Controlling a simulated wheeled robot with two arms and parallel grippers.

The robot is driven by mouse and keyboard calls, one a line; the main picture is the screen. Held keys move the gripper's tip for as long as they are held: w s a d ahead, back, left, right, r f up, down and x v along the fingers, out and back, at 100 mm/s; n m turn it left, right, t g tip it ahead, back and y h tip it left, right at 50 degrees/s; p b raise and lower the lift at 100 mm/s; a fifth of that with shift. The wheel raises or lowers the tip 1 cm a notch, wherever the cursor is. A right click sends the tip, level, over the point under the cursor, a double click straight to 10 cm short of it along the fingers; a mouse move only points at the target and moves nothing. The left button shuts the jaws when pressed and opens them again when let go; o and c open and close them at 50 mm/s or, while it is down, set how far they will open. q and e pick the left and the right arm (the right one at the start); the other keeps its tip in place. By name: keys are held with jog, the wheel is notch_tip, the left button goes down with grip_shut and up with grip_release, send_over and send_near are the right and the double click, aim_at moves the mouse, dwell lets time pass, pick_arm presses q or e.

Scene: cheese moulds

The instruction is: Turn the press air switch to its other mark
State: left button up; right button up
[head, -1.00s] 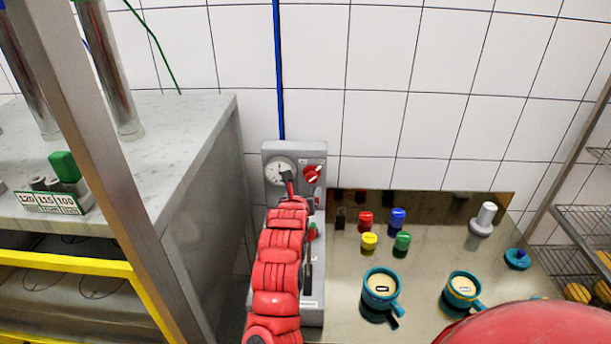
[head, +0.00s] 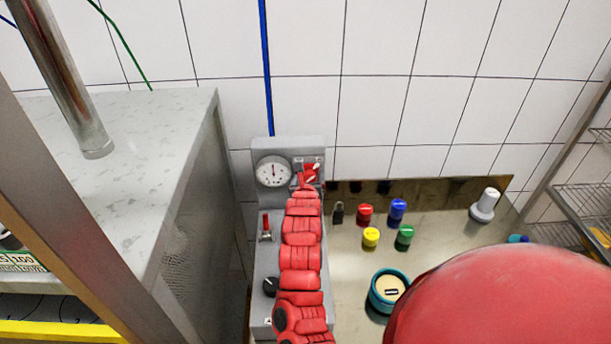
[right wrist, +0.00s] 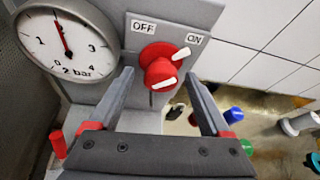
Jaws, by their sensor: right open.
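The press air switch (right wrist: 160,62) is a red knob with white marks on a grey panel in the right wrist view. Its white pointer leans up and right, toward the ON label (right wrist: 194,38); the OFF label (right wrist: 143,27) is at upper left. In the head view the switch (head: 311,172) is partly covered by my right gripper (head: 307,180). In the right wrist view my right gripper (right wrist: 158,76) is open, with one finger to each side of the knob and no clear contact. My left gripper is not in view.
A dial gauge (head: 273,171) is left of the switch. A small red-handled lever (head: 266,227) and a black knob (head: 270,286) are lower on the grey panel. Coloured caps (head: 371,236) and a teal cup (head: 388,291) stand at right. A grey-topped cabinet (head: 140,170) is at left.

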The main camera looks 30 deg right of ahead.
jog(key=shift+s+r, duration=0.15)
jog(key=shift+s, duration=0.05)
jog(key=shift+c, duration=0.4)
jog(key=shift+w, duration=0.1)
grip_shut()
